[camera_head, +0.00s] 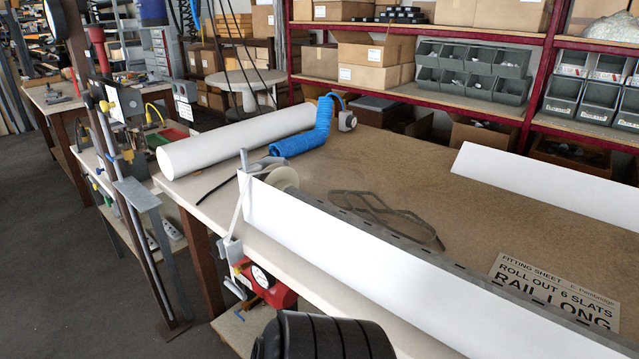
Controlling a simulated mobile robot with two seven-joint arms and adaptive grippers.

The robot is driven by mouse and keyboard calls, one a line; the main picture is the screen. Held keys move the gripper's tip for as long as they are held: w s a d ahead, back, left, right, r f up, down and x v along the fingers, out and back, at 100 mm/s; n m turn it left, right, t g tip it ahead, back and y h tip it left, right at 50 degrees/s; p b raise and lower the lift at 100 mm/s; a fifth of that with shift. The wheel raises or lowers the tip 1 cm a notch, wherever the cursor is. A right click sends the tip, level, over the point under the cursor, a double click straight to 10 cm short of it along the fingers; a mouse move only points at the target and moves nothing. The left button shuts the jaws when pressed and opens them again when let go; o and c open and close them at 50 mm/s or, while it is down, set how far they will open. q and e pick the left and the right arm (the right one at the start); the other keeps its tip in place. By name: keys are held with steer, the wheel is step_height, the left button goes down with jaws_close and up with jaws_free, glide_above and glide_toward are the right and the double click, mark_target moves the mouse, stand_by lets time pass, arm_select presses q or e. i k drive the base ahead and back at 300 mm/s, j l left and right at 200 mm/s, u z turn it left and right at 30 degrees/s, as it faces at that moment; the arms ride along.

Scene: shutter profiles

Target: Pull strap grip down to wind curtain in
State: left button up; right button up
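A pale strap (238,208) hangs at the left end of a long white shutter housing (350,245) on the workbench. A small light-grey block, which looks like the strap grip (230,248), is at the strap's lower end, beside the bench's front edge. A pale round disc (284,178) sits inside the housing's left end. I cannot make out which part is the curtain; a slotted grey strip (420,252) runs along the housing's rear top edge. A black ribbed part of my own body rises at the bottom centre. Neither gripper's fingers show.
A white roll (235,140) and a coiled blue hose (305,135) lie on the bench (390,160). A red device with a gauge (262,285) is below the strap grip. A grey metal stand (140,195) is left of the bench. A fitting sheet (555,290) lies behind the housing.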

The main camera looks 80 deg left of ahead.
mark_target(237, 290)
steer(key=k+j, duration=0.45)
steer(key=j, duration=0.25)
steer(key=k+j+u, duration=0.1)
steer(key=k+j, duration=0.35)
steer(key=j, duration=0.25)
steer(key=k+j, duration=0.2)
steer(key=j, duration=0.2)
steer(key=l+u, duration=0.05)
